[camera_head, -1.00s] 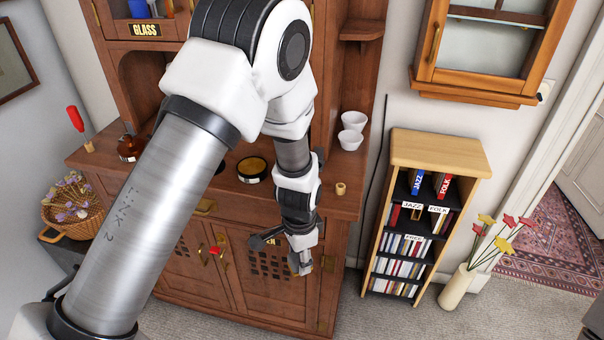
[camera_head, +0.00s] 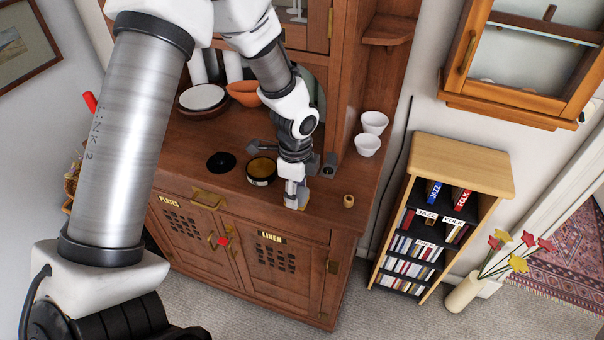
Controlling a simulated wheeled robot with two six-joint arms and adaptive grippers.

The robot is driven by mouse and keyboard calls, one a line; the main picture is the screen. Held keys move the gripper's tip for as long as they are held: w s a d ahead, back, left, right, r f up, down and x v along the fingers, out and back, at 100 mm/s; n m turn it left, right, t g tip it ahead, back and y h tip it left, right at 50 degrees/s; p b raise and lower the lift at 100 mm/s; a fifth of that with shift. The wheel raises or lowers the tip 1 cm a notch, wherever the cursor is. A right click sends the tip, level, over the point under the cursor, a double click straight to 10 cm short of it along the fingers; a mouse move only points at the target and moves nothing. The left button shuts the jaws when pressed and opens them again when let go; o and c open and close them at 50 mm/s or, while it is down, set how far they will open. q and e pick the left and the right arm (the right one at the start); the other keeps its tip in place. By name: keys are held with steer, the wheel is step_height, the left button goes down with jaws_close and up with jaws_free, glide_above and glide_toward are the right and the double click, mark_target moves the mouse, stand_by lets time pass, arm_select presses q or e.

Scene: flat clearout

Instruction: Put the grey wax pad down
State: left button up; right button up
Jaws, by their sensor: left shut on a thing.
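My left gripper (camera_head: 293,202) is low over the front right of the brown dresser's worktop (camera_head: 225,190). It is shut on a small block, which I take for the grey wax pad (camera_head: 303,194). The block looks greyish, with a yellowish lower part, and the fingers hide much of it. I cannot tell whether it touches the wood. An open round tin (camera_head: 262,170) with yellowish contents stands just left of the gripper. My right gripper is not in view.
A black disc (camera_head: 221,162) lies left of the tin. A small tan cylinder (camera_head: 348,200) stands right of the gripper. White cups (camera_head: 368,145), an orange bowl (camera_head: 243,93) and white plates (camera_head: 202,98) stand further back. The worktop's front edge is close.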

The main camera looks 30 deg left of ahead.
arm_select(q)
steer(key=w+a, duration=0.1)
steer(key=w, duration=0.1)
steer(key=w+a+p, duration=0.1)
steer(key=w, duration=0.1)
steer(key=w+a+p, duration=0.1)
steer(key=w, duration=0.2)
steer(key=shift+a+f, duration=0.15)
steer(key=shift+f, duration=0.25)
steer(key=shift+w+a+f, duration=0.1)
steer(key=shift+w, duration=0.1)
step_height(320, 180, down, 3)
steer(key=shift+f+p, duration=0.1)
steer(key=shift+p, duration=0.8)
steer(key=shift+f, duration=0.3)
steer(key=o, duration=1.1)
steer(key=shift+s+r, duration=0.1)
steer(key=shift+o, duration=0.2)
